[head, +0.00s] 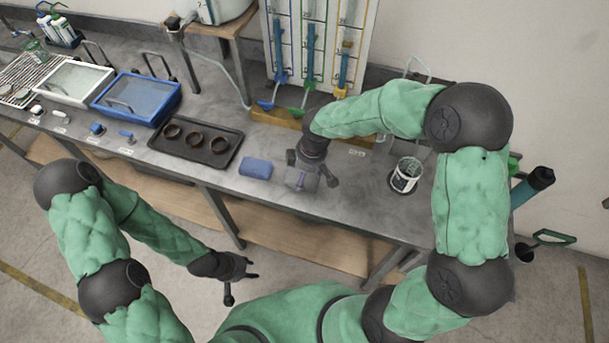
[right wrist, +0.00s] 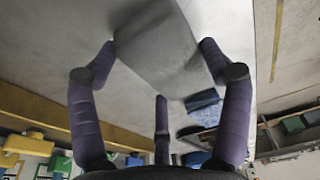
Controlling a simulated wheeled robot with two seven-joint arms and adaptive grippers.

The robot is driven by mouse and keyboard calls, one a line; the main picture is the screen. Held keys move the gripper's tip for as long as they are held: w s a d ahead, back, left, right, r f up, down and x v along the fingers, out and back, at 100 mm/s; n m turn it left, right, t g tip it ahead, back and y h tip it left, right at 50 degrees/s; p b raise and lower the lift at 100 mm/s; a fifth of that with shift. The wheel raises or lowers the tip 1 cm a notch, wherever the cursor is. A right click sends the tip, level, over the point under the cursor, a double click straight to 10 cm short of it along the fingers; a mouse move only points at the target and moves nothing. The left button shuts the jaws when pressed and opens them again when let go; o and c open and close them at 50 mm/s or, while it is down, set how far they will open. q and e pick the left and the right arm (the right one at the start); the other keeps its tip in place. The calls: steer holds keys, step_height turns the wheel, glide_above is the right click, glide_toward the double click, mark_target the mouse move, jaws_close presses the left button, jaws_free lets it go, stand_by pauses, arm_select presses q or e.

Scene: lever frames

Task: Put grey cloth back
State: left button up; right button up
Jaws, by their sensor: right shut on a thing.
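The grey cloth (right wrist: 158,42) lies between the fingers of my right gripper (right wrist: 160,62) in the right wrist view, close to the grey bench top. My right gripper is shut on it. In the head view the right gripper (head: 311,172) points down at the bench, and the grey cloth (head: 301,180) shows partly under its fingers. My left gripper (head: 241,281) hangs in front of the bench with its fingers apart and nothing in them.
A folded blue cloth (head: 256,168) lies left of the right gripper. A dark tray (head: 208,160) with rings and a blue-framed box (head: 137,97) stand farther left. A board with coloured levers (head: 316,45) stands behind.

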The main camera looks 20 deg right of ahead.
mark_target(311, 176)
steer(key=shift+f, duration=0.25)
steer(key=shift+f, duration=0.15)
steer(key=o, duration=1.1)
steer(key=shift+c, duration=0.2)
steer(key=shift+r, duration=0.35)
step_height(311, 176, up, 12)
steer(key=s+d+p, duration=0.1)
steer(key=p, duration=0.2)
steer(key=shift+d+f, duration=0.2)
